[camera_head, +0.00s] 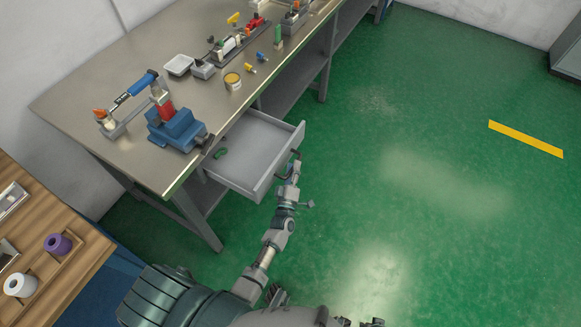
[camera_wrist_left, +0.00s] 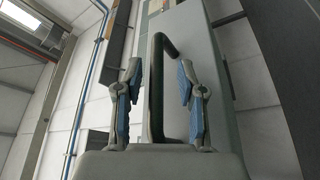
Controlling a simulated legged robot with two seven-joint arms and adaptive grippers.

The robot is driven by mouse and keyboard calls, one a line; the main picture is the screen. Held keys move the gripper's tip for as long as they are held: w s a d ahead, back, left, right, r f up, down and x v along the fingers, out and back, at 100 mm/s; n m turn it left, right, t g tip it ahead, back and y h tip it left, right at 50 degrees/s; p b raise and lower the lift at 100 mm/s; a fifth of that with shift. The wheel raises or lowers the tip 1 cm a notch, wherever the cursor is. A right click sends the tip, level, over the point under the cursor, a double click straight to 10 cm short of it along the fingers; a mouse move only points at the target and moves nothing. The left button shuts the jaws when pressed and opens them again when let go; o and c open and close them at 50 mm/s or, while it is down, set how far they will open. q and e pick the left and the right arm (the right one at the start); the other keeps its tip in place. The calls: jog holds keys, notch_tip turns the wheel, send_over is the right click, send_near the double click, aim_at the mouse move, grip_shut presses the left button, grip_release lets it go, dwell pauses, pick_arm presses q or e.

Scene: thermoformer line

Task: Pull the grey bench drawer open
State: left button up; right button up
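My left gripper (camera_head: 293,170) is at the drawer's front face, by the dark handle (camera_head: 297,154). In the left wrist view the black bar handle (camera_wrist_left: 156,90) runs between the two blue-padded fingers of my left gripper (camera_wrist_left: 160,95). Gaps show on both sides of the bar, so the fingers are open around it.
A wooden table (camera_head: 75,262) with tape rolls is at the lower left. The green floor right of the drawer is clear, with a yellow stripe (camera_head: 525,139).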

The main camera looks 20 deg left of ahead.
pick_arm(q)
jog(key=a+f+v, duration=0.1)
jog(key=a+v, duration=0.1)
jog(key=v, duration=0.9)
jog(key=s+d+f+m+g+h+p, duration=0.1)
jog(key=s+d+f+m+g+h, duration=0.3)
jog(key=f, duration=0.5)
jog(key=s+d+f+m+g+h+p, duration=0.1)
jog(key=s+d+f+m+g+h, duration=0.2)
jog(key=s+f+m+g, duration=0.35)
jog(key=s+a+f+m+g, duration=0.2)
jog(key=s+f, duration=0.4)
jog(key=s, duration=0.3)
jog(key=s+a+f+m+g+y+p, duration=0.1)
jog(key=s+f+m+g, duration=0.3)
jog(key=s, duration=0.5)
jog(key=shift+s+a+f+g+y+p, duration=0.35)
jog(key=shift+a+f+g, duration=0.3)
jog(key=shift+f+g, duration=0.25)
pick_arm(e)
jog(key=s+f, duration=0.4)
jog(key=f, duration=0.4)
jog(key=shift+d+f, duration=0.25)
jog(key=shift+f, duration=0.05)
pick_arm(q)
jog(key=shift+d, duration=0.3)
pick_arm(e)
jog(key=shift+d+f, duration=0.1)
jog(key=shift+d, duration=0.3)
